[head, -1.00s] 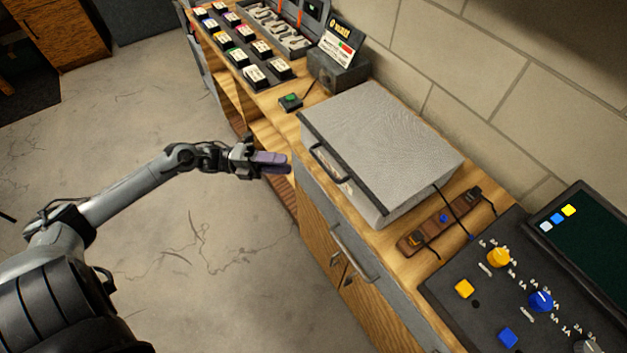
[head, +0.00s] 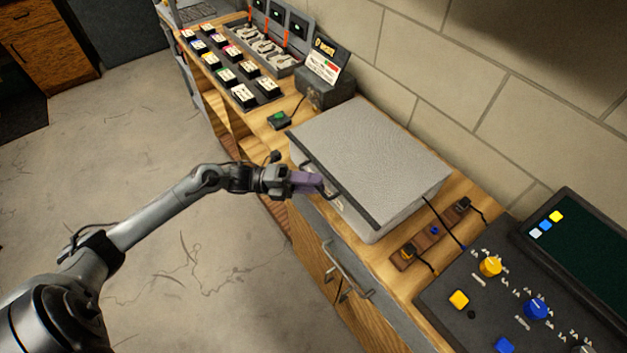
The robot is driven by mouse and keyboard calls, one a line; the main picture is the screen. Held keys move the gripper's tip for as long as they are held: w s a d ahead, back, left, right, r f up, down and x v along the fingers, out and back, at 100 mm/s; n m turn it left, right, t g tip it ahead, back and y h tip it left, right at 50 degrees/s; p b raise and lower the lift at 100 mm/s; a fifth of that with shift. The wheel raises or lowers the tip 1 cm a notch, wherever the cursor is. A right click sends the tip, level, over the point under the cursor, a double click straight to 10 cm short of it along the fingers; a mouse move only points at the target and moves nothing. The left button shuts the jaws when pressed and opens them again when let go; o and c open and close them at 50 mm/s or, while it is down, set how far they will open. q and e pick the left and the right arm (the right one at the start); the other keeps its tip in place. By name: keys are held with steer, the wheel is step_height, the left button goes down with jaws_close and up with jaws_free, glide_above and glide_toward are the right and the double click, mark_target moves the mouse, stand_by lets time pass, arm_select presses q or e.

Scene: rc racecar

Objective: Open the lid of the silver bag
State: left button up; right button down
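The silver bag (head: 375,155) is a box-shaped case lying on the wooden bench with its lid shut. A dark handle (head: 330,190) is on its front side, facing the aisle. My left gripper (head: 312,182) has purple fingers and is at the left end of that handle, in front of the case. The fingers look close together and overlap the handle in the picture; I cannot tell whether they hold it. My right gripper is not in view.
A brown strip with clips (head: 431,245) and a dark control panel (head: 490,315) with knobs lie to the right. A green-button box (head: 279,120) and a dark sign box (head: 325,88) stand beyond the case. A brick wall (head: 430,60) runs behind. Open floor (head: 130,150) is at left.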

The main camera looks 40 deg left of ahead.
arm_select(q)
steer(key=shift+w+d, duration=0.15)
steer(key=shift+d, duration=0.05)
steer(key=shift+c, duration=0.3)
jaws_close()
steer(key=shift+r, duration=0.1)
